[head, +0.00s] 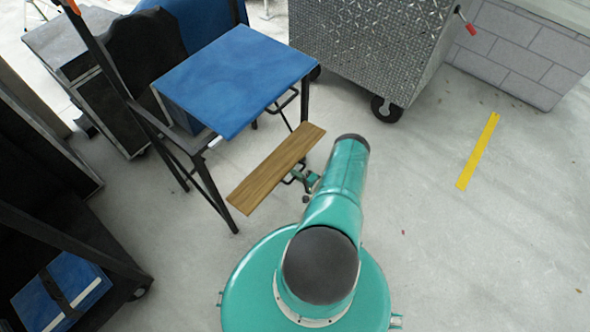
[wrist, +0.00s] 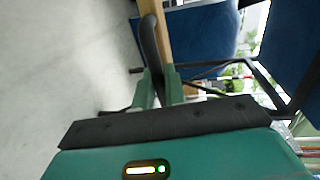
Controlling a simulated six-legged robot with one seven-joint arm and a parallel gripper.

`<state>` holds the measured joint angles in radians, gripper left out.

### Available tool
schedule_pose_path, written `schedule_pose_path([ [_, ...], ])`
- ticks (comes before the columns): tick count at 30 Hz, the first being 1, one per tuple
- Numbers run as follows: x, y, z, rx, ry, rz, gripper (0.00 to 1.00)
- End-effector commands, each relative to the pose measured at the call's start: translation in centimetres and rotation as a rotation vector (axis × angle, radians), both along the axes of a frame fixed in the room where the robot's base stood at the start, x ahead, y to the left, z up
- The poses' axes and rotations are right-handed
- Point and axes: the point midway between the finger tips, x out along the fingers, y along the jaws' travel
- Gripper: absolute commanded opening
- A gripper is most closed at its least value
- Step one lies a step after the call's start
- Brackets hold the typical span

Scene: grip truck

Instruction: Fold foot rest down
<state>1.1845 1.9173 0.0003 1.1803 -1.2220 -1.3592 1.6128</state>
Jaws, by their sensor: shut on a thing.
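A tall chair has a blue seat (head: 238,78) on a black metal frame, left of centre in the head view. Its foot rest (head: 275,168) is a wooden board on black bars, sticking out in front of the chair and below the seat, looking roughly flat. My gripper (head: 306,182) is at the board's right side, partly hidden by my arm. In the wrist view, my gripper (wrist: 159,88) is shut on a curved black bar (wrist: 152,48) beside the board's edge (wrist: 163,22). The exact contact is partly hidden.
A wheeled metal diamond-plate cart (head: 365,45) stands behind to the right. Dark cases (head: 100,75) stand left of the chair. A black frame with a blue item (head: 62,290) is at the lower left. The floor on the right is clear around a yellow strip (head: 478,150).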

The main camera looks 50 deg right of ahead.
Motion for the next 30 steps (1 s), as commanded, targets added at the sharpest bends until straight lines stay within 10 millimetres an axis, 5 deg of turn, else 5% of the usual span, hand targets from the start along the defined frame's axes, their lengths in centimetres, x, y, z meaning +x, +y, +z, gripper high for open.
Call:
schedule_pose_path([
  [9,-0.1,0.0,-2.2,0.000,0.001,0.000,0.00],
  [25,0.0,0.0,-2.7,0.000,0.007,-0.001,0.00],
  [26,0.0,0.0,-2.7,0.000,0.006,-0.001,0.18],
  [27,0.0,0.0,-2.7,0.000,0.006,-0.001,0.26],
  [30,0.0,0.0,-2.6,0.000,0.004,-0.001,0.30],
])
